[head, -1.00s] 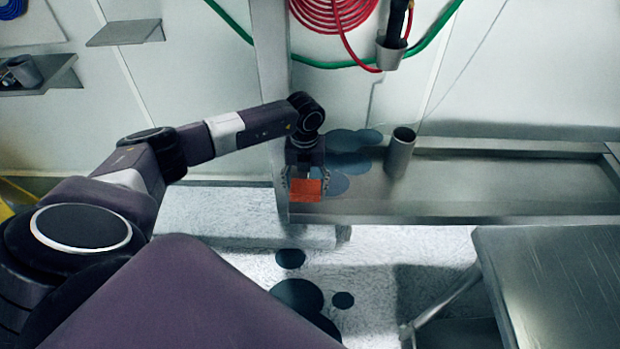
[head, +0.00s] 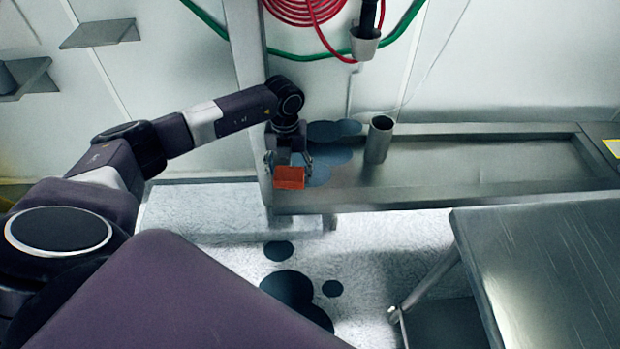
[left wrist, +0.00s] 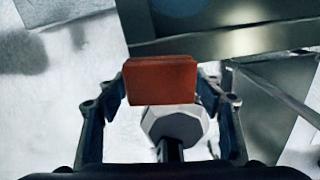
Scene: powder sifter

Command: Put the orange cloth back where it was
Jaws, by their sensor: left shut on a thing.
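The orange cloth (head: 289,177) is a small folded block between the fingers of my left gripper (head: 288,168). In the left wrist view the cloth (left wrist: 165,80) sits across both fingertips, and the left gripper (left wrist: 165,95) is shut on it. In the head view the gripper points down at the left end of a long metal tray-like bench (head: 480,170), by its front left edge. My right gripper is not in view.
A metal cylinder (head: 379,139) stands on the bench right of my gripper. Dark puddle-like patches (head: 325,160) mark the bench and the floor (head: 290,285). A metal table (head: 545,260) stands at front right. A red hose (head: 305,8) hangs on the wall behind.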

